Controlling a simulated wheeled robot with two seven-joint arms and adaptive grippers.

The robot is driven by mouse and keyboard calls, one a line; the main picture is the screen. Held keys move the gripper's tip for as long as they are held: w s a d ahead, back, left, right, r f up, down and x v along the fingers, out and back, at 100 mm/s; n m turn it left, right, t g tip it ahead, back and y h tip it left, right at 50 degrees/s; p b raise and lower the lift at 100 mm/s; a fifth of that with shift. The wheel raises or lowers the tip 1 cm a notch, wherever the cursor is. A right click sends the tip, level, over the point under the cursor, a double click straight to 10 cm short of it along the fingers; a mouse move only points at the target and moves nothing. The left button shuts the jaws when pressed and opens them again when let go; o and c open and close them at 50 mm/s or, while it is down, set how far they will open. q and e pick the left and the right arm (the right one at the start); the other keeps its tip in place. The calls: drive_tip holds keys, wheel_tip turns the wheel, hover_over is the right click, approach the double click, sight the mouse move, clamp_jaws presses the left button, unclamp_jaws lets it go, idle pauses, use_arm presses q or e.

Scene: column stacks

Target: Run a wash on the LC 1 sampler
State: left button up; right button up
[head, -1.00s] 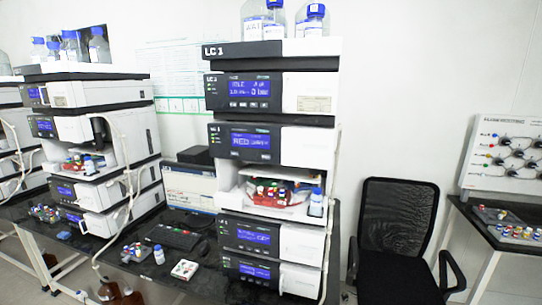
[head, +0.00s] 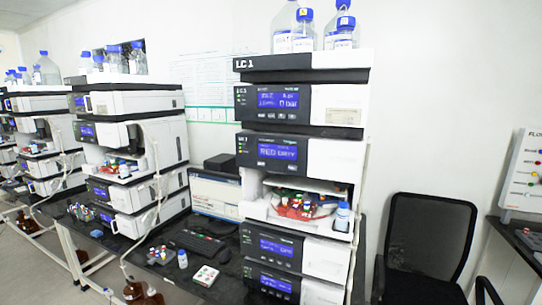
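The LC 1 stack stands right of centre in the head view, with its "LC 1" label on the top tray (head: 300,63). Below are the pump module (head: 268,103) and a second module (head: 271,151), both with lit blue displays. The sampler (head: 252,211) is an open bay holding a red tray of vials (head: 300,207) with coloured caps. Two more modules with lit displays (head: 277,247) sit beneath. The small display text is hard to read. Neither of my grippers is in view.
A black office chair (head: 428,240) stands right of the stack. A keyboard (head: 196,242), small vials and a white pad (head: 206,275) lie on the dark bench left of it. More stacks (head: 135,103) stand further left.

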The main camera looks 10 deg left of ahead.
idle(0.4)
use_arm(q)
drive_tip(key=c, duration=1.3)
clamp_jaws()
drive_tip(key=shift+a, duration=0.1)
